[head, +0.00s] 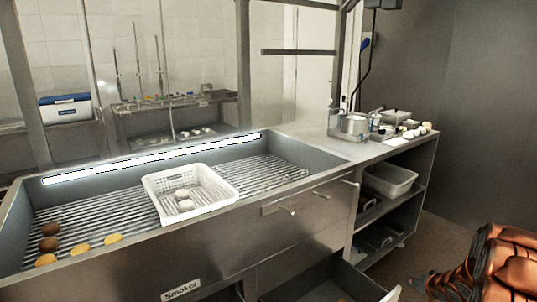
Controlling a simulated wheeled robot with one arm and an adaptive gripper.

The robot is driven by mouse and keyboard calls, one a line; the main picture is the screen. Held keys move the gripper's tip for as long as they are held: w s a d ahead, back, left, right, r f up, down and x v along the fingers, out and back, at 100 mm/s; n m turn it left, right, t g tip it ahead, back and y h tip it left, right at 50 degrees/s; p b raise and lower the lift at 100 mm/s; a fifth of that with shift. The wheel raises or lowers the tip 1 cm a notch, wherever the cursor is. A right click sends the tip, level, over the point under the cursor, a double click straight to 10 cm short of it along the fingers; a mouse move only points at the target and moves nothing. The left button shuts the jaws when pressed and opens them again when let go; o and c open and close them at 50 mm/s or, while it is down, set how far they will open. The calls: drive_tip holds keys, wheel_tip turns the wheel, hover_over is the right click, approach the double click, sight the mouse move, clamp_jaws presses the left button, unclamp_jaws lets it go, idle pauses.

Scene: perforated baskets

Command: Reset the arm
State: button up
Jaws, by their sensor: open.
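My gripper (428,284) is low at the right of the head view, beside the copper-coloured arm, over the floor. It is open, and I see nothing held in it. A white perforated basket (219,201) sits on the grill rack (100,215) of the steel smoker, with a few pale round items inside.
Several brown and yellow items (80,247) lie at the rack's left end. A pot (354,124) and small containers stand on the right counter. An open drawer (345,283) juts out near my gripper.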

drive_tip(key=s+a+r+n+g+h+p, duration=0.1)
drive_tip(key=s+a+r+p, duration=0.25)
drive_tip(key=r, duration=0.45)
drive_tip(key=s+a+r+g+h+p, duration=0.1)
drive_tip(key=s+a+r+g+p, duration=0.1)
drive_tip(key=s+a+r, duration=0.45)
drive_tip(key=s+a+r+n+g+h+p, duration=0.1)
drive_tip(key=a+r+p, duration=0.1)
drive_tip(key=r, duration=0.7)
drive_tip(key=s+a+r+n+g+y+p, duration=0.2)
drive_tip(key=s+a+r, duration=0.5)
drive_tip(key=s+a, duration=0.5)
drive_tip(key=s+a+r+n+g+y+p, duration=0.2)
drive_tip(key=s+a+r+p, duration=0.5)
drive_tip(key=s+a, duration=0.5)
drive_tip(key=s+n+g, duration=0.1)
drive_tip(key=s+g, duration=0.1)
drive_tip(key=s, duration=0.5)
drive_tip(key=shift+s+r, duration=0.2)
drive_tip(key=shift+r, duration=0.15)
